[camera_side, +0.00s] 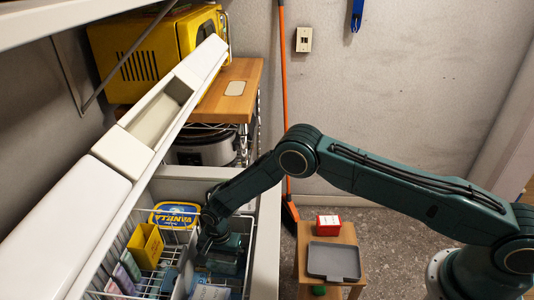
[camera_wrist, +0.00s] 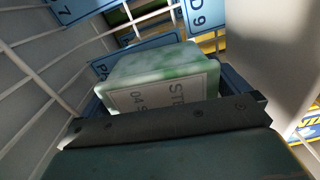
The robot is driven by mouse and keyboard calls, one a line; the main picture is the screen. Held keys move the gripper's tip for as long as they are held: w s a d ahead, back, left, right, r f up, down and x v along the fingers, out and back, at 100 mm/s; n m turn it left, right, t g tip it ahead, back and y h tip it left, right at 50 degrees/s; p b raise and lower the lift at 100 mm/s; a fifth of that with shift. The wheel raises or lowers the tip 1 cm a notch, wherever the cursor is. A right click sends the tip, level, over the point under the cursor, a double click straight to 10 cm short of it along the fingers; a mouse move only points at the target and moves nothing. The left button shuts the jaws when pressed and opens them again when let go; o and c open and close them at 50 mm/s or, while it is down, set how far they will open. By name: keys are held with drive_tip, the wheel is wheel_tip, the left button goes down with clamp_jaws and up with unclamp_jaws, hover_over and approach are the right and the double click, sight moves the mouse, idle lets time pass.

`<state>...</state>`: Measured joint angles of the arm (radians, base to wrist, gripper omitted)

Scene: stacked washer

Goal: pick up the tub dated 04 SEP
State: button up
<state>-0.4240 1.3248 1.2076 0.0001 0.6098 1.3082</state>
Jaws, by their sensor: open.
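A frosted pale green and white tub (camera_wrist: 155,75) fills the middle of the wrist view. Its label (camera_wrist: 160,100) shows "04 S" and "ST", turned in the picture; the rest of the date is cut off by the dark bar of my gripper (camera_wrist: 165,122). My gripper is open and close to this tub, with the tub just beyond the bar. Dark blue parts show at both sides of the tub; I cannot tell whether they touch it. In the side view my gripper (camera_side: 215,247) reaches down into the white chest, and this tub cannot be clearly made out there.
White wire basket walls (camera_wrist: 40,80) stand close on the left. Blue lettered items (camera_wrist: 205,15) lie beyond the tub. A yellow box (camera_side: 146,246) and a "VANILLA" tub (camera_side: 175,213) sit left of my gripper. The chest rim (camera_side: 266,245) is to the right.

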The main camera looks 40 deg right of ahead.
drive_tip(key=c, duration=0.9)
drive_tip(key=shift+c, duration=0.2)
drive_tip(key=shift+r, duration=0.15)
wheel_tip(320, 180, up, 20)
idle(0.3)
idle(0.4)
